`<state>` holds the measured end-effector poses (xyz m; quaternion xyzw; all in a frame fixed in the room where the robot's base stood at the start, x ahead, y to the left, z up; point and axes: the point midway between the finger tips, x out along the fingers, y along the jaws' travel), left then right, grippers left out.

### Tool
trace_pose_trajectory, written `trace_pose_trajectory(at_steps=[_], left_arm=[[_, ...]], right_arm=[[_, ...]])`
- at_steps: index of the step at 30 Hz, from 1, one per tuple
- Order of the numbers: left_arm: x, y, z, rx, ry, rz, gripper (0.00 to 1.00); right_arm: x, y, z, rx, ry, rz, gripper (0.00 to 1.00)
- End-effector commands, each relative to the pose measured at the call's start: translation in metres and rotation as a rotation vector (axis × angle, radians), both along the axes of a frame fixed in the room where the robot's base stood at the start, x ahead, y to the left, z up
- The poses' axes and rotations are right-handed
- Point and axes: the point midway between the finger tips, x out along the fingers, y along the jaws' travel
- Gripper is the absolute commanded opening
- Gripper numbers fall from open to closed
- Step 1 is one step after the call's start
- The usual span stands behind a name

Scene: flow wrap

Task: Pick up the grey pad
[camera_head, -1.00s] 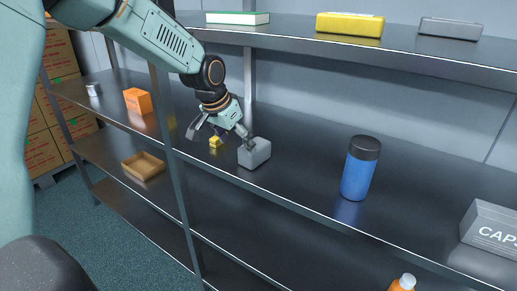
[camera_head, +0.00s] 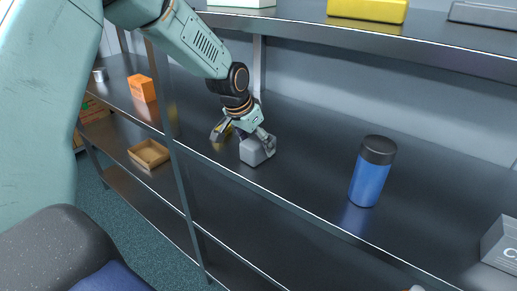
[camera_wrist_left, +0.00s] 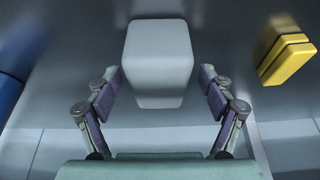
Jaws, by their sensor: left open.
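The grey pad (camera_head: 254,151) is a small rounded block on the middle shelf, left of centre in the head view. My left gripper (camera_head: 245,138) is open right at it, one finger at its left and one at its right. In the left wrist view the pad (camera_wrist_left: 157,58) looks pale grey and lies between and just beyond the spread fingers (camera_wrist_left: 159,84). Gaps show on both sides near the fingertips. My right gripper is not in view.
A small yellow block (camera_wrist_left: 286,56) lies beside the pad. A blue bottle with a black cap (camera_head: 371,172) stands to the right on the shelf (camera_head: 310,178). An orange box (camera_head: 141,88) is at the left. An upright post (camera_head: 167,110) stands in front.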

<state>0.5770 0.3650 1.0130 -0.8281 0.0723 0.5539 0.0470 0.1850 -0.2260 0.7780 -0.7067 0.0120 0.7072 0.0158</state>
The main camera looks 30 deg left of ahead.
Motion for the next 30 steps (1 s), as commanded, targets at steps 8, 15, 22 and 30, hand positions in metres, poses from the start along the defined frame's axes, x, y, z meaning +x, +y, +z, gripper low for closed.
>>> trace_pose_trajectory(at_steps=[8, 15, 22, 30], left_arm=[[0.0092, -0.0009, -0.0183, 0.001, -0.001, -0.001, 0.81], [0.0106, -0.0008, -0.0178, 0.001, 0.000, 0.000, 0.74], [0.0113, -0.0010, -0.0176, 0.001, -0.001, -0.001, 0.55], [0.0112, -0.0011, -0.0175, 0.001, -0.001, -0.001, 0.32]], right_arm=[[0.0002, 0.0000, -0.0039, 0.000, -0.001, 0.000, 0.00], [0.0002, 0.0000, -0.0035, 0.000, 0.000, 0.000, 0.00], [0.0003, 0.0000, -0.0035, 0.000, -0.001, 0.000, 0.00], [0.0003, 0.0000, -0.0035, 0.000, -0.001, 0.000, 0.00]])
